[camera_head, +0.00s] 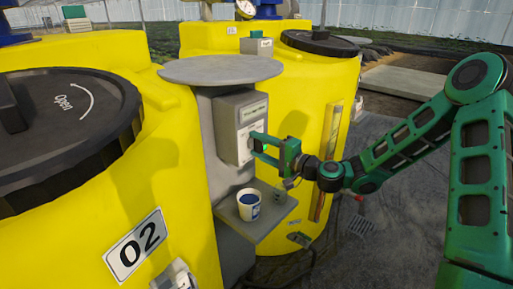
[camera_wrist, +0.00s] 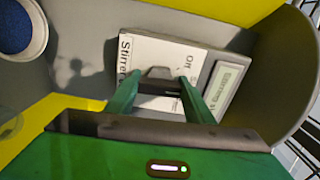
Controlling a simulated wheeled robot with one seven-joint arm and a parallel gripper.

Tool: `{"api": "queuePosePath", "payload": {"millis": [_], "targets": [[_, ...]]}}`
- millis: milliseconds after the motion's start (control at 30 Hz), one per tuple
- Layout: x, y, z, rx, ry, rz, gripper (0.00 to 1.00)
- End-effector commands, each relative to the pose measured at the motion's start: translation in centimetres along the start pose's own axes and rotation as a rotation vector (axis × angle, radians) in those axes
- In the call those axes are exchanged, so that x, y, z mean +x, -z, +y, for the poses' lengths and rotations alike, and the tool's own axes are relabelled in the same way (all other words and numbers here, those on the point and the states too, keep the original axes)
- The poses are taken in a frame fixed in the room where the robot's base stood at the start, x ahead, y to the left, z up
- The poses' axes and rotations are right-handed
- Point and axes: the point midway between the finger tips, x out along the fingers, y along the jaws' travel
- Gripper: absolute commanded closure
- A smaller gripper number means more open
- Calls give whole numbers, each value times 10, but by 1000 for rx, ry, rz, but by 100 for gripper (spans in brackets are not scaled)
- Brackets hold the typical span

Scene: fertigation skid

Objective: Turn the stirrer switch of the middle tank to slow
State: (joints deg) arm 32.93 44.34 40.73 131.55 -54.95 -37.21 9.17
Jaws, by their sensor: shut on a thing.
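The stirrer switch (camera_wrist: 157,74) is a dark grey knob on a white label plate (camera_wrist: 137,46) reading "Stirre…" and "Off"; more lettering is partly covered. The plate is on a grey control box (camera_head: 228,115), fixed to a grey post beside the yellow tank marked 02 (camera_head: 150,190). My gripper (camera_head: 253,143) reaches the box front from the right. In the wrist view its two green fingers (camera_wrist: 160,84) stand on either side of the knob, shut on it. The knob's setting is hard to read, and the slow mark cannot be made out.
A small display (camera_wrist: 226,90) sits beside the plate. Below the box, a shelf (camera_head: 262,222) holds a white cup with blue contents (camera_head: 249,204). A round grey plate (camera_head: 222,69) tops the post. Another yellow tank (camera_head: 300,90) stands behind.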

Motion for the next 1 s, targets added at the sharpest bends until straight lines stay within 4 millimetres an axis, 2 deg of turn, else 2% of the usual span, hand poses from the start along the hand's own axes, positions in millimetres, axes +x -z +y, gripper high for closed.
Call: {"api": "queuePosePath", "payload": {"millis": [33, 633, 667, 700, 733, 1000], "targets": [[-2, 5, 5, 13, -10, 10, 75], [-3, 6, 6, 55, -11, 13, 75], [-3, 6, 6, 55, -12, 13, 48], [-3, 6, 6, 55, -11, 13, 38], [-3, 6, 5, 55, -11, 12, 34], [-2, 3, 3, 56, -5, 6, 34]]}}
